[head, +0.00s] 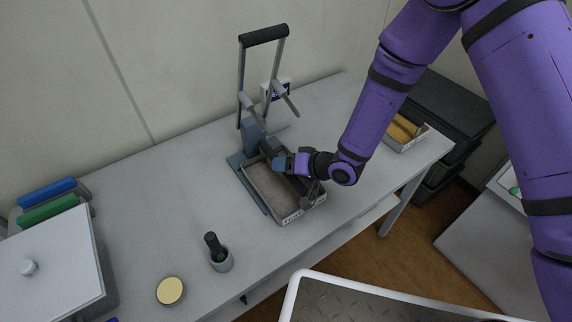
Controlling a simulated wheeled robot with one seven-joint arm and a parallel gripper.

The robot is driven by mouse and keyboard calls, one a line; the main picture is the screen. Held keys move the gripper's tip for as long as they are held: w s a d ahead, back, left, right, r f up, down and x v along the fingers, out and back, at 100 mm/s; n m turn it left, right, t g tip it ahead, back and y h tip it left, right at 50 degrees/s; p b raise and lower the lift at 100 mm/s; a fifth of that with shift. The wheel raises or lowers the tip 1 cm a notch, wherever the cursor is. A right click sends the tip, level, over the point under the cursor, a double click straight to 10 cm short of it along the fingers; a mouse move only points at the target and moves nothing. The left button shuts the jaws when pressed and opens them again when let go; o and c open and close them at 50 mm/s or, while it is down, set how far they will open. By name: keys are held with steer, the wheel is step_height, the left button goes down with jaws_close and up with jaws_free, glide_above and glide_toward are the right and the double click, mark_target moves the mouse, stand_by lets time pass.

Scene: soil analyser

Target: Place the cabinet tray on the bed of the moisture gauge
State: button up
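A shallow pale tray (290,219) filled with grey soil is on the table at the middle of the head view. It lies over the blue-grey bed (251,185) of a device with a tall black-topped handle (264,36), which appears to be the moisture gauge. The tray's left side and front show; its right side is partly hidden by my gripper (306,198). My gripper is down at the tray's right edge. Its fingertips are too small and dark to show whether they grip the rim. I cannot tell whether the tray rests fully on the bed.
A second tray (411,143) with tan contents stands at the table's right end, beside black stacked drawers (446,108). A white lidded box (50,270) is far left.

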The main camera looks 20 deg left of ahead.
steer(key=shift+r, duration=0.2)
steer(key=v, duration=1.2)
